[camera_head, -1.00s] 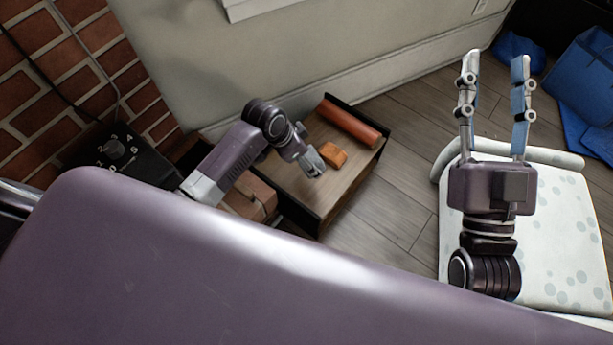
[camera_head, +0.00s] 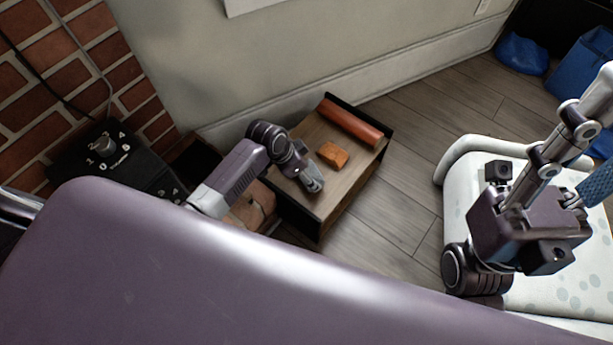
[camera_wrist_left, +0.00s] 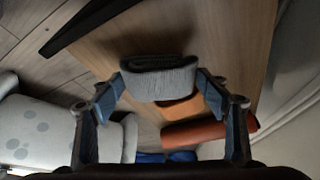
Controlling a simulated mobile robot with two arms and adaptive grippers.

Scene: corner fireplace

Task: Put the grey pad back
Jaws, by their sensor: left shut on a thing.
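The grey pad (camera_wrist_left: 160,78) is a folded, ribbed grey piece between my left gripper's two blue-padded fingers in the left wrist view. My left gripper (camera_head: 314,182) is shut on it, over the near part of a wooden surface with dark edges (camera_head: 349,192). In the head view the pad is hard to tell from the fingers. I cannot tell whether the pad touches the wood. My right gripper (camera_head: 590,150) is at the right edge, fingers apart and partly cut off, with nothing seen between them.
An orange block (camera_head: 333,154) and an orange-red roll (camera_head: 350,122) lie on the wood beyond the pad. A white spotted cushion (camera_head: 455,190) is under my right arm. Floor (camera_head: 400,150) between is clear.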

